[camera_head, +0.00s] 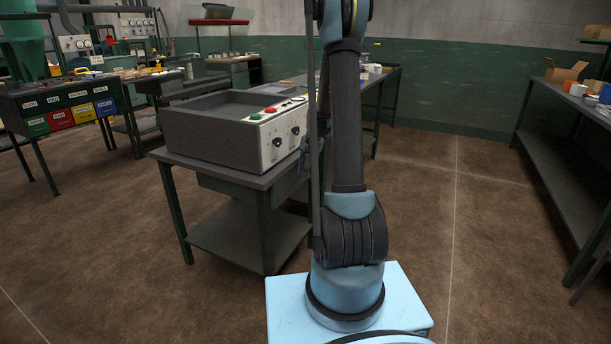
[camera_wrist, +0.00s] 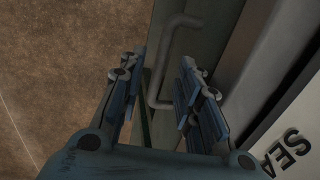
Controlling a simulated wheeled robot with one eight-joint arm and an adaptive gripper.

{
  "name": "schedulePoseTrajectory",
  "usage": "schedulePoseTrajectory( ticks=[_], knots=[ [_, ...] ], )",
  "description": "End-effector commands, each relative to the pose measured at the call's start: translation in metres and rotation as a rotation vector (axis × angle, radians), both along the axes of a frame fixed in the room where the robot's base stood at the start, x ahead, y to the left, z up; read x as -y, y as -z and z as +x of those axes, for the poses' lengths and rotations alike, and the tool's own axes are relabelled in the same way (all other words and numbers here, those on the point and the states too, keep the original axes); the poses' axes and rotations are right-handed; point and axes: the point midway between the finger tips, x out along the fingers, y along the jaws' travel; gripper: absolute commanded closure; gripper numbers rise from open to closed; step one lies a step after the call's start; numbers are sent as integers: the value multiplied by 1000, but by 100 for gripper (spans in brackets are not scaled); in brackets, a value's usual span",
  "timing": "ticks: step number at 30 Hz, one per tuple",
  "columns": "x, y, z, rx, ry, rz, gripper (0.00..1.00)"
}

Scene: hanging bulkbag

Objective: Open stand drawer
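The stand (camera_head: 268,182) is a dark metal table with a lower shelf. Its drawer (camera_head: 222,187) hangs under the top; its front faces right and is mostly hidden behind my arm in the head view. In the wrist view, a grey bent-bar handle (camera_wrist: 154,84) stands out from the drawer front (camera_wrist: 207,38). My gripper (camera_wrist: 160,78) is open, with its fingers on either side of the handle bar. I cannot tell whether either finger touches it. In the head view my gripper (camera_head: 309,155) is partly hidden behind my arm beside the stand.
A grey box machine (camera_head: 210,139) with a white button panel sits on the stand. A long bench (camera_head: 548,150) stands at right, and a bench with coloured bins (camera_head: 60,117) at left. The brown floor between stand and right bench is clear.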

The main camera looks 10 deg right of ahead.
Motion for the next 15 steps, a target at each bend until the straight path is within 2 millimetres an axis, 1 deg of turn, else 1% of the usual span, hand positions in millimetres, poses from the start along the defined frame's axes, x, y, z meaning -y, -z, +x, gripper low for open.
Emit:
schedulePoseTrajectory(
  ticks=[1, 6, 15],
  knots=[
    [-1, 6, 1, 0, 0, 0, 69],
    [-3, 18, 2, 0, 0, 0, 69],
    [-3, 21, 2, 0, 0, 0, 69]
  ],
)
